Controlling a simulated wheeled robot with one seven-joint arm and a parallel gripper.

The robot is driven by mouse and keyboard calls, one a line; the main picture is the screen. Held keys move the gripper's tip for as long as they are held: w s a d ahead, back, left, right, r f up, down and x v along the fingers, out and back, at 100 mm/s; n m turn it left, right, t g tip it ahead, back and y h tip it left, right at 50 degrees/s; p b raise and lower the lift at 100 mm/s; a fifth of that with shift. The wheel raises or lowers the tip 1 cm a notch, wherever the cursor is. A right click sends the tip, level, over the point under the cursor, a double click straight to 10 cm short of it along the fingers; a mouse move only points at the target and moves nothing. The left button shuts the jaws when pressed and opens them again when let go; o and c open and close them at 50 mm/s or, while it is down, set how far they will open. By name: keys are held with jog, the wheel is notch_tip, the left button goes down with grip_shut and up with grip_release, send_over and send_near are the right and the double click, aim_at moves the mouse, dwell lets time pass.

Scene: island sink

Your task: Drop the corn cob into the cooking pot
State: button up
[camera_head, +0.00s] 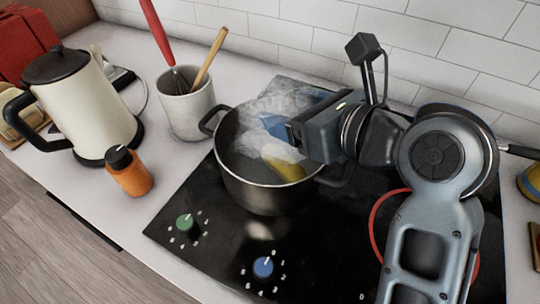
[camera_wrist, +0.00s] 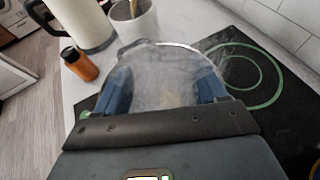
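The cooking pot (camera_head: 262,198) is a dark metal pot on the black cooktop, with steam rising from it. The yellow corn cob (camera_head: 287,168) shows inside the pot, toward its right side, partly veiled by steam. My gripper (camera_head: 277,124) is above the pot, apart from the cob, with a blue finger visible through the steam. In the wrist view the two blue fingers of my gripper (camera_wrist: 164,88) are spread wide with nothing held between them. The pot (camera_wrist: 160,46) shows there beyond the fingers, its inside blurred by steam.
A cream kettle (camera_head: 88,108), an orange bottle (camera_head: 128,172) and a utensil crock (camera_head: 187,108) stand on the counter left of the pot. Green (camera_head: 186,224) and blue (camera_head: 263,268) knobs are at the cooktop's front. A red ring marks a burner at right. A tiled wall is behind.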

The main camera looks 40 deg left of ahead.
jog(key=shift+o, duration=0.6)
jog(key=v, duration=0.7)
jog(key=shift+d, duration=0.35)
jog(key=shift+r, duration=0.15)
